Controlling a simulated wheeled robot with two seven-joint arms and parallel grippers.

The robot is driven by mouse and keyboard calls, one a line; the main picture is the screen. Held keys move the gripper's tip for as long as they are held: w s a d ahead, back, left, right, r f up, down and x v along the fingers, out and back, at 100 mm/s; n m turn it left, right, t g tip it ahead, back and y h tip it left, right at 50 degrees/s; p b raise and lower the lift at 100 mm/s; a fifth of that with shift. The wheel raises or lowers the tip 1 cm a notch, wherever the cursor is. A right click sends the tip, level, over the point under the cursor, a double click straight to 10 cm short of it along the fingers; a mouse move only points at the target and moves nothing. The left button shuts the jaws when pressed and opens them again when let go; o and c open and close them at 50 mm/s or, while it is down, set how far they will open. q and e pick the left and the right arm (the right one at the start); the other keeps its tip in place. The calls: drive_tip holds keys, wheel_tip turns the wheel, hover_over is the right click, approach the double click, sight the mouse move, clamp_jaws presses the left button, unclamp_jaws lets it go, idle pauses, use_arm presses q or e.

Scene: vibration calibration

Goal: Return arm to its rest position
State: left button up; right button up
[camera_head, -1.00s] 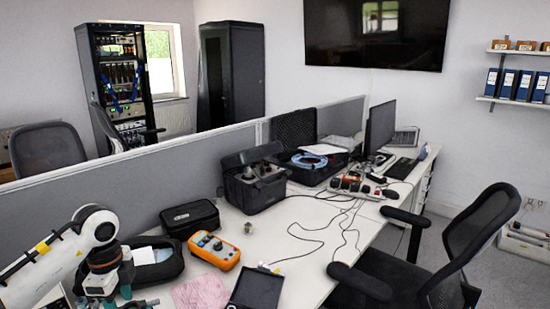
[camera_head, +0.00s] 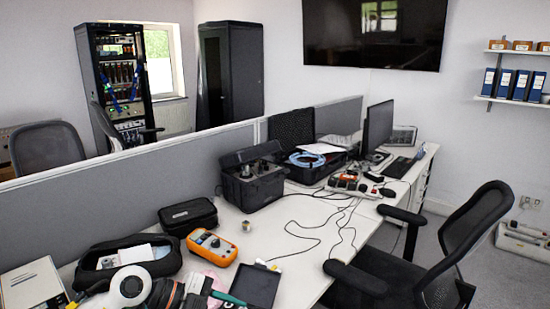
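My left arm shows at the bottom left edge, with a white round joint and dark wrist parts. My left gripper (camera_head: 200,292) is low at the bottom edge, over the near part of the desk, partly cut off by the frame. Its fingers are too unclear to tell open from shut. A teal piece shows beside it, and I cannot tell whether it is part of the gripper. A pink cloth (camera_head: 215,279) is partly hidden behind the wrist. My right gripper is not in view.
On the desk (camera_head: 300,240) are an open black pouch (camera_head: 92,275), a closed black case (camera_head: 188,216), an orange meter (camera_head: 212,247), a small metal cylinder (camera_head: 246,227), a black tablet-like panel (camera_head: 256,285) and a black toolbox (camera_head: 253,180). A chair (camera_head: 470,225) stands at the right.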

use_arm(q)
drive_tip(key=s+d+r+n+t+h, duration=0.1)
drive_tip(key=d+r+n+t+h, duration=0.35)
drive_tip(key=r+t+h, duration=0.35)
drive_tip(key=w+a+f+n+t+y, duration=0.2)
drive_tip(key=a+n+t+y, duration=0.75)
drive_tip(key=n+y, duration=0.4)
drive_tip(key=s+a+f+n+g+y, duration=0.35)
drive_tip(key=a+f+n+y, duration=0.2)
drive_tip(key=f, duration=0.35)
drive_tip(key=s+f+m+g, duration=0.1)
drive_tip(key=s+f+g, duration=0.55)
drive_tip(key=s, duration=0.45)
drive_tip(key=s+f+m+g, duration=0.1)
drive_tip(key=s+f+g, duration=0.6)
drive_tip(key=s, duration=0.4)
wheel_tip(320, 180, down, 27)
drive_tip(key=s, duration=0.1)
drive_tip(key=s+a+f, duration=0.2)
drive_tip(key=s+f, duration=0.6)
drive_tip(key=s+a+f+g, duration=0.1)
drive_tip(key=s+f, duration=0.7)
drive_tip(key=shift+s+a, duration=0.35)
drive_tip(key=shift+a, duration=0.05)
